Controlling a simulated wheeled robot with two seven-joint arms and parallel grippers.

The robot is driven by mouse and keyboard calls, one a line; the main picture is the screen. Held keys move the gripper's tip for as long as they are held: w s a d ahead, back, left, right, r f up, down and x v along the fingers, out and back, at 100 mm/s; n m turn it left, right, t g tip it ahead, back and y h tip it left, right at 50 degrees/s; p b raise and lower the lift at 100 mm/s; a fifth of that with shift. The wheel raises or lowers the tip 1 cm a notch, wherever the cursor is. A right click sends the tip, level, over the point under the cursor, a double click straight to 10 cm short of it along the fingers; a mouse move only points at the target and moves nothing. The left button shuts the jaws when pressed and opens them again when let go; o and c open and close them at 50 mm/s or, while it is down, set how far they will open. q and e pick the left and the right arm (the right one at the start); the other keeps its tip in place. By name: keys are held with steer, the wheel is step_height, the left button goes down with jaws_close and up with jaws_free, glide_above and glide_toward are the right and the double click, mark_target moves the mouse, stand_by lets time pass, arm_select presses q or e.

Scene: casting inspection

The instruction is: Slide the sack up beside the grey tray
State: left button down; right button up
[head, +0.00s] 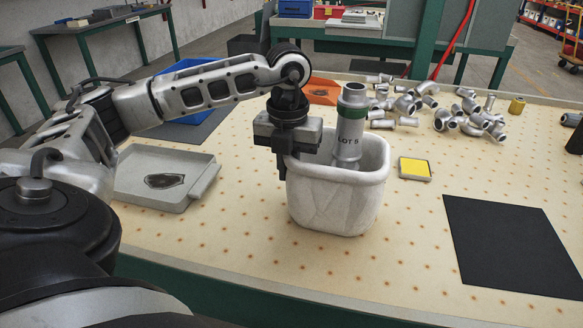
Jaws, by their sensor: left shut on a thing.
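The sack (338,205) is a white, open-topped bag standing upright on the table. A grey metal casting marked "LOT 5" (349,125), with a green band, stands up out of it. The grey tray (160,190) lies to the left of the sack, with a clear gap between them. A dark flat patch lies in the tray. My left gripper (284,168) points down at the sack's left rim and is shut on it; its fingertips are partly hidden. My right gripper is not in view.
A blue bin (190,66) and an orange tray (322,92) lie behind. Several grey pipe fittings (465,118) are heaped at the back right. A yellow-topped block (414,168) and a black mat (512,243) lie right of the sack. Tabletop between tray and sack is bare.

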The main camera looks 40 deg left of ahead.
arm_select(q)
steer(key=s+a+b, duration=0.2)
steer(key=s+a, duration=0.2)
steer(key=a, duration=0.3)
steer(key=shift+s+a+b, duration=0.15)
steer(key=shift+s+b, duration=0.2)
steer(key=shift+s, duration=0.05)
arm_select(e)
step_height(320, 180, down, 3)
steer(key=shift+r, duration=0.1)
arm_select(q)
steer(key=c, duration=1.5)
jaws_free()
steer(key=shift+o, duration=0.2)
step_height(320, 180, up, 16)
steer(key=p, duration=0.7)
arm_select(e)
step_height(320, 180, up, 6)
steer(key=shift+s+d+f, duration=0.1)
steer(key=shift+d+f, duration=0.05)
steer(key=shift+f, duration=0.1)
